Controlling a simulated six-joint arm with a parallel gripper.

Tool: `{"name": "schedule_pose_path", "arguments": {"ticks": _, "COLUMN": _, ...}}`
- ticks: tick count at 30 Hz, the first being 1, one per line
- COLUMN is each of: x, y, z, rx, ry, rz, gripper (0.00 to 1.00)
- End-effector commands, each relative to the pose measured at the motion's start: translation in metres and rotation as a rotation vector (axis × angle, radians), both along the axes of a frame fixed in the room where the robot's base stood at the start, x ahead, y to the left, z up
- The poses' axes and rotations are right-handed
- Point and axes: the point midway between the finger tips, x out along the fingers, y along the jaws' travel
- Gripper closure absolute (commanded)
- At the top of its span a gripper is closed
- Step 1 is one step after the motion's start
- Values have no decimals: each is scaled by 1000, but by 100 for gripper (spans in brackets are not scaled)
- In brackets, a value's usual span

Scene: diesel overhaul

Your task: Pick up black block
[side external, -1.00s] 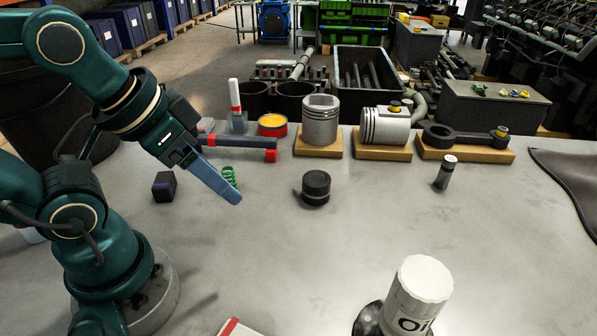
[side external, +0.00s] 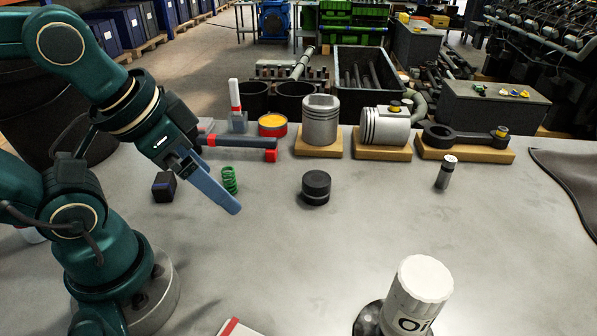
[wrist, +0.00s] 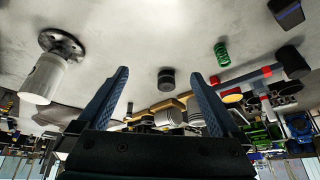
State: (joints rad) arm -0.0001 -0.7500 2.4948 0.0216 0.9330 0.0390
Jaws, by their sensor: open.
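The black block (side external: 164,187) is a small dark cube with a bluish-purple side band, resting on the grey bench close to my arm. In the wrist view the block (wrist: 287,14) shows at the top right corner, well away from the fingers. My gripper (side external: 234,208) is above the bench, to the right of the block and apart from it, with its blue fingers pointing down and right. In the wrist view my gripper (wrist: 160,73) has its two fingers spread wide with nothing between them.
A green spring (side external: 230,180) stands between the block and a round black cylinder (side external: 316,187). A red-ended dark bar (side external: 240,142) lies behind. Pistons on wooden stands (side external: 320,120) line the back. A white oil bottle (side external: 415,295) stands in front. The middle front is clear.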

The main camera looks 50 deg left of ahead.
Motion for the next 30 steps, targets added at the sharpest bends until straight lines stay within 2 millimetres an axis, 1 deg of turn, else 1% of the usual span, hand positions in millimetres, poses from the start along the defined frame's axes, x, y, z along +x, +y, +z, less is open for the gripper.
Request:
{"name": "schedule_pose_path", "arguments": {"ticks": 2, "x": -1, "y": 12, "z": 5, "rx": 85, "ry": 29, "rz": -51, "gripper": 0}}
{"name": "schedule_pose_path", "arguments": {"ticks": 5, "x": 0, "y": 28, "z": 4, "rx": 184, "ry": 123, "rz": -106, "gripper": 0}}
{"name": "schedule_pose_path", "arguments": {"ticks": 11, "x": 5, "y": 63, "z": -1, "rx": 366, "ry": 363, "rz": -208, "gripper": 0}}
{"name": "schedule_pose_path", "arguments": {"ticks": 17, "x": 15, "y": 99, "z": -10, "rx": 522, "ry": 634, "rz": -310, "gripper": 0}}
{"name": "schedule_pose_path", "arguments": {"ticks": 23, "x": 28, "y": 130, "z": -25, "rx": 642, "ry": 898, "rz": -407, "gripper": 0}}
{"name": "schedule_pose_path", "arguments": {"ticks": 26, "x": 34, "y": 143, "z": -35, "rx": 691, "ry": 1025, "rz": -456, "gripper": 0}}
{"name": "schedule_pose_path", "arguments": {"ticks": 30, "x": 40, "y": 160, "z": -54, "rx": 749, "ry": 1196, "rz": -522, "gripper": 0}}
